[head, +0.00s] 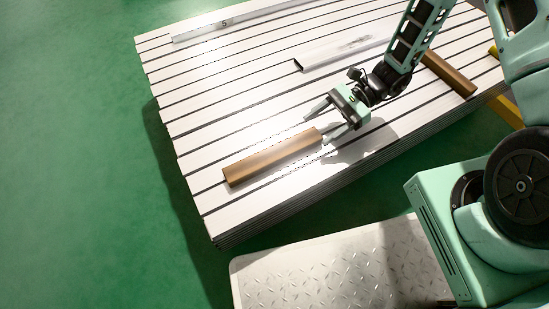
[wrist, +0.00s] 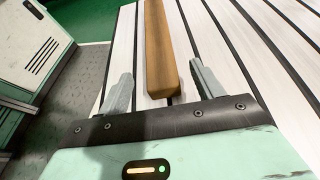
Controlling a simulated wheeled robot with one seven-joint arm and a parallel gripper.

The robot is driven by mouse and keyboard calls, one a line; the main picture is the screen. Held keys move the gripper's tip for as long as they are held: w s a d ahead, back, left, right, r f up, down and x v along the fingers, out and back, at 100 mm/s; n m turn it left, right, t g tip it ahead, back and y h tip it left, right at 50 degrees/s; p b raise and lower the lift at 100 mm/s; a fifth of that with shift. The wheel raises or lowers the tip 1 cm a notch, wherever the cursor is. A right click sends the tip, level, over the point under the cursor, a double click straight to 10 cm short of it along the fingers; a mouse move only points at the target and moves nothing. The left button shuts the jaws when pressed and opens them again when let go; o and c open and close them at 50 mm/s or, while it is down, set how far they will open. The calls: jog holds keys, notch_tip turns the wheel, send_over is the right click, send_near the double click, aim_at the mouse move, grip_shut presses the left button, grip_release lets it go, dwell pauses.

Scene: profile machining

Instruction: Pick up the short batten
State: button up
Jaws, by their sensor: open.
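A brown wooden batten (head: 270,158) lies flat on the slotted table in the head view. It also shows in the wrist view (wrist: 157,45), running away from my gripper. A second brown batten (head: 450,75) lies at the right of the head view, partly hidden by my arm, so I cannot compare their full lengths. My gripper (head: 316,129) is open and empty at the near batten's right end. In the wrist view, that end lies between the two fingers of my gripper (wrist: 161,69), with a gap on each side. How high the fingers are above the table is unclear.
The pale slotted table (head: 200,113) has dark parallel grooves. A silver metal profile (head: 335,52) lies behind my gripper, and a long pale bar (head: 235,20) lies along the far edge. Green floor (head: 80,150) is clear at the left.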

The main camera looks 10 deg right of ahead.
aim_at(300, 141)
jog(key=b+x, duration=0.3)
jog(key=x, duration=0.2)
jog(key=shift+a+f+b, duration=0.15)
jog(key=shift+b, duration=0.15)
jog(key=shift+s+a, duration=0.2)
jog(key=shift+a, duration=0.3)
jog(key=c, duration=1.2)
